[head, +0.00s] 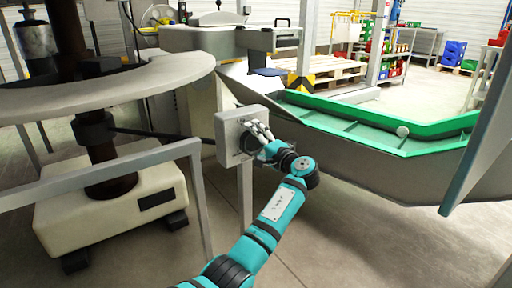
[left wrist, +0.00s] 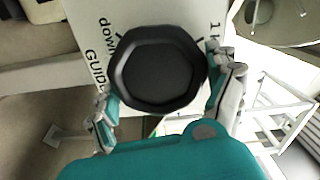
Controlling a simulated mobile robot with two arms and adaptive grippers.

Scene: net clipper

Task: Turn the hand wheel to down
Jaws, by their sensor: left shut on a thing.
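The hand wheel (left wrist: 160,70) is black, with an angular rim, and fills the middle of the left wrist view. It sits on a pale box with a flat front plate (head: 229,127). The plate carries the printed words "down" and "GUID…" left of the wheel and a partly cut-off label at the upper right. My left gripper (left wrist: 162,76) is shut on the wheel, with fingers on opposite sides of its rim. In the head view my left gripper (head: 262,137) reaches the plate's front and hides part of the wheel. My right gripper is not in view.
A grey metal rail (head: 110,172) runs just left of the box. A round pale table (head: 110,90) stands beyond it on a heavy base. A trough with a green rim (head: 350,130) lies to the right. The floor (head: 380,240) in front of it is clear.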

